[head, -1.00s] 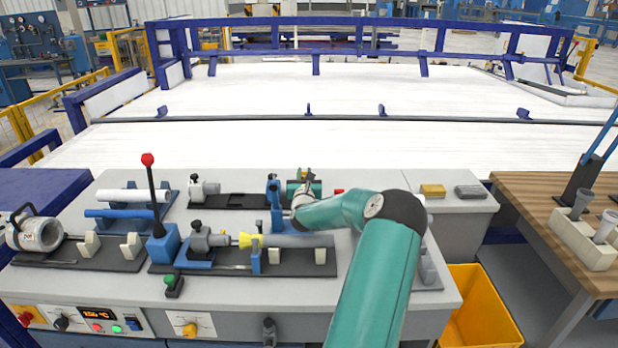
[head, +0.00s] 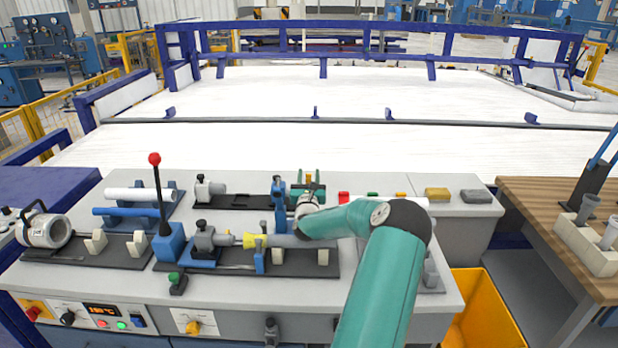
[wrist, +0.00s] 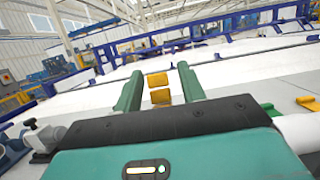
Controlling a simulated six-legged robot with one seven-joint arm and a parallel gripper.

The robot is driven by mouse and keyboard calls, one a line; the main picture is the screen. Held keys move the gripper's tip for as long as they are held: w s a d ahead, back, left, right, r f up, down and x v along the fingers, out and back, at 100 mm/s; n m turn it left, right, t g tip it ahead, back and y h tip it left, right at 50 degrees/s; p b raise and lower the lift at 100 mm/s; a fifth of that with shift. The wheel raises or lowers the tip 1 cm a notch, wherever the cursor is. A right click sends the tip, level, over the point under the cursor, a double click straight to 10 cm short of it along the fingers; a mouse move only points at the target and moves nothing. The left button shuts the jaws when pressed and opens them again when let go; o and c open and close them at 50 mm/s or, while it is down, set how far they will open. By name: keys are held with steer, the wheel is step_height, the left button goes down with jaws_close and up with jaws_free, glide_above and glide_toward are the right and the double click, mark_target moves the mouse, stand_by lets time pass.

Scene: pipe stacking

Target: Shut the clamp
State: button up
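My gripper (head: 308,187) points forward over the bench, just right of a blue upright bracket (head: 279,205) that looks like part of the clamp. In the wrist view its two green fingers (wrist: 160,86) stand apart. Two yellow-orange pieces (wrist: 158,80) show between them, with gaps on both sides. I cannot tell whether these are the clamp's handle or lie behind it. The clamp's jaw is mostly hidden by my gripper and wrist in the head view. A grey pipe (head: 290,241) with a yellow cone (head: 250,241) lies in the front fixture, below my wrist.
A red-knobbed lever (head: 155,160) stands upright left of the fixture. A white pipe (head: 138,194) and a blue pipe (head: 122,212) lie at the left. A yellow bin (head: 482,310) stands right of the bench.

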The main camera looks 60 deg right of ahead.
steer(key=v, duration=1.3)
steer(key=shift+s+a, duration=0.15)
steer(key=shift+a, duration=0.2)
steer(key=shift+f, duration=0.1)
steer(key=shift+c, duration=0.4)
